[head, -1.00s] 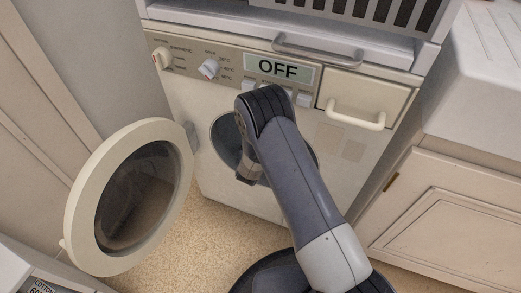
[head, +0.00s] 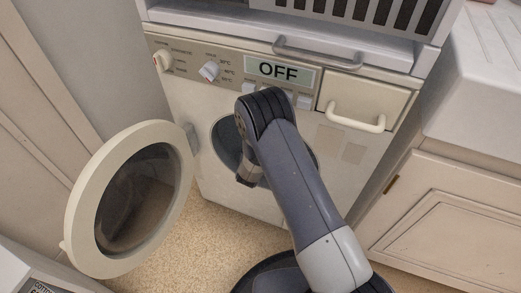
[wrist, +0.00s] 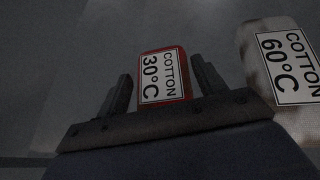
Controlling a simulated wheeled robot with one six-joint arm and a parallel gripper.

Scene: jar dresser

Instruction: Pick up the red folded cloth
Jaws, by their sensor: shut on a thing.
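The red folded cloth (wrist: 163,76) shows in the wrist view, with a white label reading "COTTON 30°C" on its face. My gripper (wrist: 160,68) has one finger on each side of it and is shut on it. In the head view my wrist reaches into the round opening of the washing machine (head: 352,170). The fingers and the cloth are hidden there behind my arm and the machine's front.
A whitish item (wrist: 285,70) labelled "COTTON 60°C" lies just right of the gripper in the wrist view. The washer's round door (head: 82,205) stands open to the left. A cream cabinet (head: 445,215) is on the right. The display (head: 281,71) reads OFF.

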